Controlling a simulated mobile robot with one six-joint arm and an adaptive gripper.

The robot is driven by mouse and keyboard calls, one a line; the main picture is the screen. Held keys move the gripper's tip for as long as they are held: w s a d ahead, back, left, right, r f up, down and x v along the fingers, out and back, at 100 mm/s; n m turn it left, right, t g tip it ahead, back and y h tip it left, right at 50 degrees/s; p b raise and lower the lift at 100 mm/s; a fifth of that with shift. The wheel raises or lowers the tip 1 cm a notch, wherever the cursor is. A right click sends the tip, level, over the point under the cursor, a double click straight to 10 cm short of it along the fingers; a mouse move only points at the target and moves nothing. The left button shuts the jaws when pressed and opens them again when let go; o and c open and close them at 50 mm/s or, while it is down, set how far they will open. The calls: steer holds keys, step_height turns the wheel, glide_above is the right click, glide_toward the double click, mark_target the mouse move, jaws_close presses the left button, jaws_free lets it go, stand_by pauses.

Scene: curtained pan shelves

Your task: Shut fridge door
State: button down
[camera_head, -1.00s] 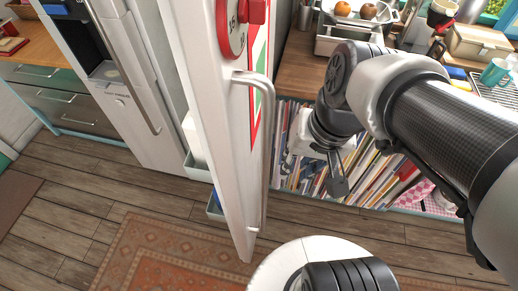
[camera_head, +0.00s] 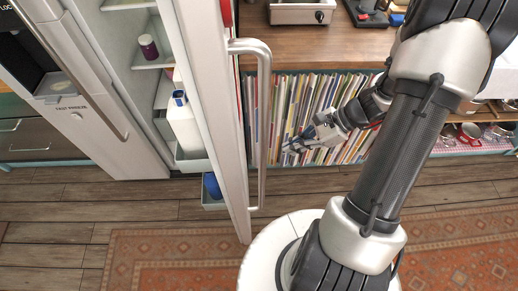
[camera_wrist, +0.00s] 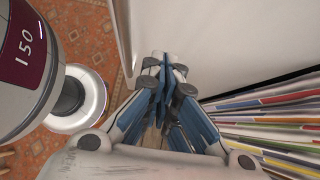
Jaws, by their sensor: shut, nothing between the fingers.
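The fridge's white door (camera_head: 208,90) stands open in the middle of the head view, edge toward me, with a long vertical metal handle (camera_head: 262,130) on its right face. The fridge's other door (camera_head: 95,70), with a dispenser, is at the left and looks shut. My gripper (camera_head: 288,147) is to the right of the handle, pointing left toward it, apart from it in this view. In the wrist view the gripper (camera_wrist: 164,62) has its blue-sided fingers together and empty, close to a white surface (camera_wrist: 230,40), probably the door.
Bottles (camera_head: 182,120) and bins sit on the open door's inner side. A shelf of upright books (camera_head: 310,105) is behind my gripper, under a wooden counter (camera_head: 320,42). A patterned rug (camera_head: 165,262) covers the floor in front.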

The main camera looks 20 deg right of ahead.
steer(key=a+r+b+x, duration=0.2)
steer(key=b+x, duration=0.2)
steer(key=x, duration=0.8)
steer(key=shift+w+f+b, duration=0.2)
steer(key=shift+w+b, duration=0.1)
steer(key=shift+w, duration=0.05)
steer(key=shift+a, duration=0.2)
